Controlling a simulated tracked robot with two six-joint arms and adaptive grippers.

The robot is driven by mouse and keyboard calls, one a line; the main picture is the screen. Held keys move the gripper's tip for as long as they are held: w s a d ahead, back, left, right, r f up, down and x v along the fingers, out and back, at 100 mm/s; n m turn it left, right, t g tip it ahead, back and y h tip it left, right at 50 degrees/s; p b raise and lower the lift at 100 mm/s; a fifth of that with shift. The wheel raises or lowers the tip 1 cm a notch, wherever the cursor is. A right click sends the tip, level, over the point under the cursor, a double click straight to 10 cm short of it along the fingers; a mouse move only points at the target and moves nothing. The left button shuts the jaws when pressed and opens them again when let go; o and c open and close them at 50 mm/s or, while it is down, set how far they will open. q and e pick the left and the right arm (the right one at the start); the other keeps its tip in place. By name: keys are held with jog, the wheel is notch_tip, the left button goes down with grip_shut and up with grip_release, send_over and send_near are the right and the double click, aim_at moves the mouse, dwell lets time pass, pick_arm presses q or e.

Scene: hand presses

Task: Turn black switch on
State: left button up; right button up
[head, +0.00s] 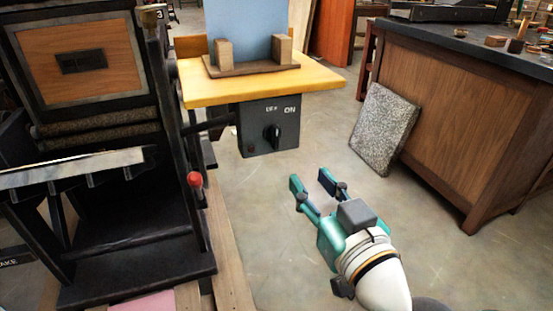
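The black switch (274,137) is a rotary knob on the front of a dark box (254,140) mounted under a yellow wooden shelf (262,84). White "OFF" and "ON" labels are printed above the knob, with "ON" on the right. The knob looks roughly upright; its exact setting is too small to tell. My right gripper (311,183) is teal, in front of the box, below and right of the knob. Its two fingers are apart with nothing between them, and it is not touching the switch. My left gripper is not in view.
A dark press frame with a red-knobbed lever (195,180) stands close left of the box. A blue panel (246,28) stands on the shelf between wooden blocks. A speckled slab (385,128) leans against a wooden cabinet (460,120) at right. The floor between is clear.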

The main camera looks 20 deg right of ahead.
jog(key=p, duration=0.5)
send_near(277, 131)
jog(key=w+b, duration=0.1)
jog(key=w, duration=0.3)
jog(key=w+b, duration=0.1)
jog(key=w, duration=0.4)
jog(key=shift+w+a+f, duration=0.15)
jog(key=shift+w, duration=0.15)
grip_shut()
